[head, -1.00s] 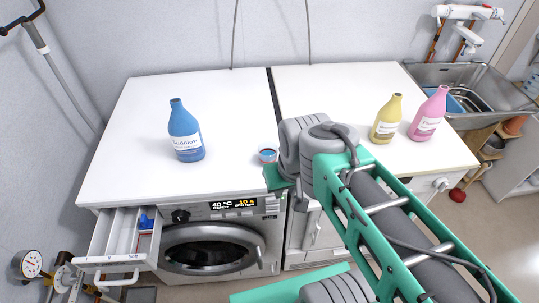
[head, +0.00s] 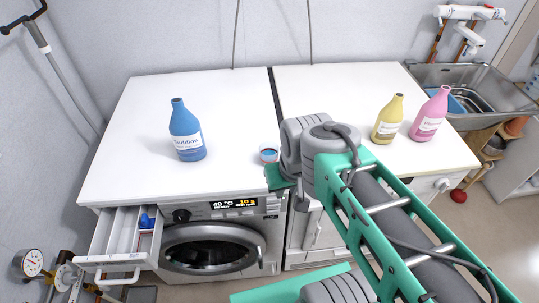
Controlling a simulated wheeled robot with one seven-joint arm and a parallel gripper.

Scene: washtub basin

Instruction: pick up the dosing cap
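The dosing cap (head: 268,155) is a small, light-rimmed cup with blue and a little red showing in it. It sits on the white top of the washing machine, near the front edge and right of the blue bottle. My arm's grey wrist is just right of the cap, and a green part of my gripper (head: 280,178) shows just below and right of it. The fingertips are hidden or too small to make out, so I cannot tell whether they are open or touch the cap.
A blue bottle (head: 187,135) stands left of the cap. A yellow bottle (head: 388,121) and a pink bottle (head: 430,116) stand on the right-hand top. The detergent drawer (head: 121,238) is pulled out at the front left. The back of the left top is clear.

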